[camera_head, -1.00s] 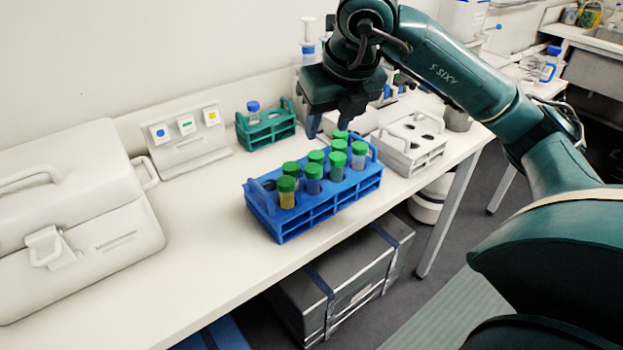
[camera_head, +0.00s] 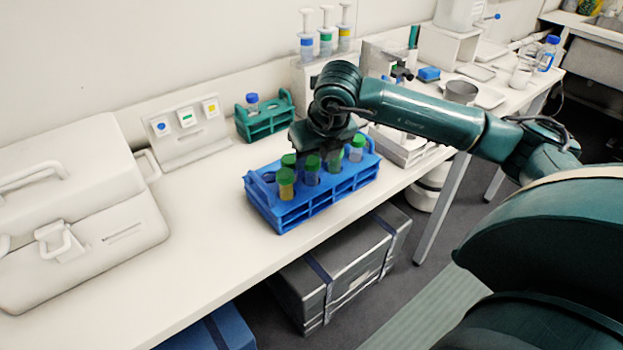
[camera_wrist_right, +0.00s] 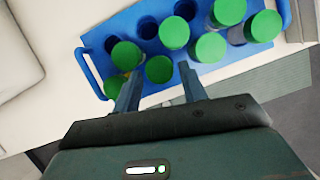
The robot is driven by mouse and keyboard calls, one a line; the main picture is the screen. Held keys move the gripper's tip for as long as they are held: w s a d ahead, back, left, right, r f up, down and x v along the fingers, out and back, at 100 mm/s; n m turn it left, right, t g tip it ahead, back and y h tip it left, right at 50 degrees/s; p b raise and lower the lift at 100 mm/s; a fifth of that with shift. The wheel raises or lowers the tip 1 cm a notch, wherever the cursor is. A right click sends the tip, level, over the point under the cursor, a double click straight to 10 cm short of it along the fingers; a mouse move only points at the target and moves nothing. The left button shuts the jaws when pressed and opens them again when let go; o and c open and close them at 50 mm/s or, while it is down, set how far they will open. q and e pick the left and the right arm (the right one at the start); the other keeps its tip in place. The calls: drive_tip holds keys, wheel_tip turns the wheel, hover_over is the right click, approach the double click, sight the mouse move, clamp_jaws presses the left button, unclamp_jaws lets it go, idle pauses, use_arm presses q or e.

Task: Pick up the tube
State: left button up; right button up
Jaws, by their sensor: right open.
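A blue rack (camera_head: 262,204) on the bench holds several upright tubes with green caps, among them a yellow-filled tube (camera_head: 286,185) at the front left. My right gripper (camera_head: 325,158) is low over the rack, pointing down, and hides some caps. In the right wrist view its two fingers (camera_wrist_right: 160,86) are spread and open. One green cap (camera_wrist_right: 159,69) shows between and just beyond the fingertips, and I cannot tell whether the fingers touch it. More green caps and some empty holes show in the blue rack (camera_wrist_right: 90,72) there. My left gripper is not in view.
A green rack (camera_head: 270,130) with a blue-capped bottle stands behind the blue rack. A white case (camera_head: 80,215) is at the left, beside a holder with coloured labels (camera_head: 188,140). A white rack (camera_head: 408,152) stands close on the right. Bench in front is clear.

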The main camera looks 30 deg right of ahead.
clamp_jaws()
idle(0.4)
drive_tip(key=shift+r, duration=0.1)
